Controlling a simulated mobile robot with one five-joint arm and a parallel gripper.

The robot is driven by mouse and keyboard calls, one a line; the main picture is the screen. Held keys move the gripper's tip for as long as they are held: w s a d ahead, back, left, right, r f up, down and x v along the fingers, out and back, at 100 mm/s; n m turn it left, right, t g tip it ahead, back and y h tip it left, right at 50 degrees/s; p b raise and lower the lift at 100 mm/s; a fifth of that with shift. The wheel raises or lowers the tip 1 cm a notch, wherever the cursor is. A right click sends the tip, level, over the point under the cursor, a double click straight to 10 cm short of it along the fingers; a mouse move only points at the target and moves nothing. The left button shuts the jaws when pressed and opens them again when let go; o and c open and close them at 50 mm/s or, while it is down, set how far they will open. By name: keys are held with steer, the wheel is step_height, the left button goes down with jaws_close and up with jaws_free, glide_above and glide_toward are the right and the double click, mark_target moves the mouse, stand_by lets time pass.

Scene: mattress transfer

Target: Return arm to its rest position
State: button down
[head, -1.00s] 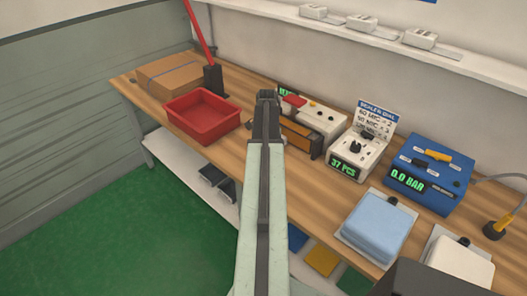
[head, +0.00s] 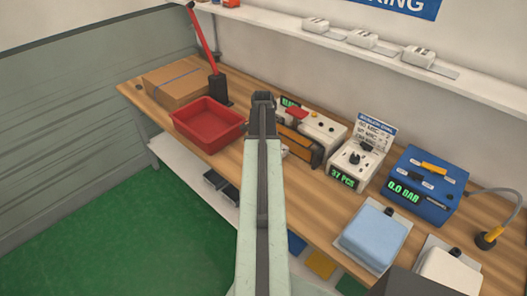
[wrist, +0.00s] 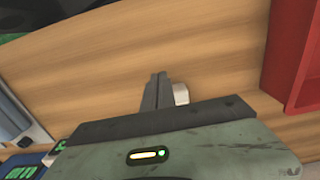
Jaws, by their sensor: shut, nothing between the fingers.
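My arm stretches forward over the wooden bench in the head view, with my gripper (head: 263,98) at its far end, right of the red tray (head: 207,127). In the wrist view my gripper's two dark fingers (wrist: 158,90) lie together, shut and empty, over bare bench top (wrist: 150,45). A small whitish object (wrist: 181,94) shows right beside the fingers; what it is and whether they touch it I cannot tell. The tray's red wall (wrist: 295,60) is at the right of the wrist view.
A cardboard box (head: 177,83) and a red-handled lever (head: 203,40) stand at the back left. A sealer (head: 310,130), a white counter (head: 354,165) and a blue pressure unit (head: 420,185) line the wall. Light blue (head: 375,235) and white (head: 450,270) pads lie front right.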

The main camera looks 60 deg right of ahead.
step_height(320, 180, up, 3)
steer(key=shift+f+p, duration=0.15)
steer(key=shift+p, duration=0.45)
steer(key=w+a+n, duration=0.7)
steer(key=w+a, duration=1.5)
steer(key=a, duration=0.4)
steer(key=a+n, duration=1.3)
steer(key=a, duration=1.6)
steer(key=shift+s+a+n, duration=0.15)
steer(key=shift+a+n, duration=0.15)
steer(key=shift+n, duration=0.1)
